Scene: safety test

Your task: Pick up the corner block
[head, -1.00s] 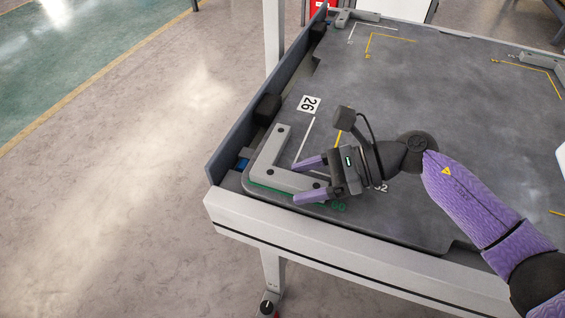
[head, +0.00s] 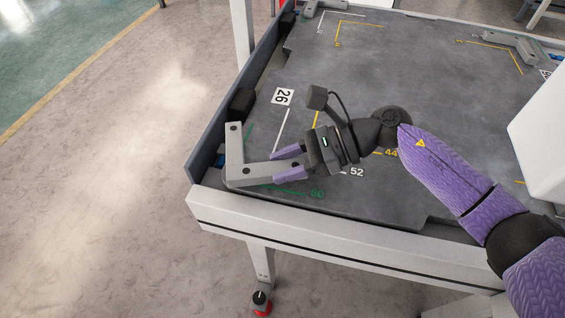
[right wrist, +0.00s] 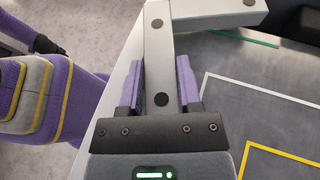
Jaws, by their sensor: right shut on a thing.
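The corner block (head: 236,152) is a grey L-shaped piece with dark round holes at the near left corner of the table. My right gripper (head: 289,163) has its purple fingers shut on one arm of the block. In the right wrist view the block (right wrist: 159,48) lies between the two fingers (right wrist: 160,88), its other arm pointing right. The block stands off the green corner lines and seems raised slightly; the exact height is hard to tell.
The dark table top (head: 400,75) is mostly clear, with printed lines and numbers. A dark side rail (head: 215,140) and black stop (head: 241,102) are close to the block. Another grey corner block (head: 512,44) lies far right. A white box-like thing (head: 540,130) stands at right.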

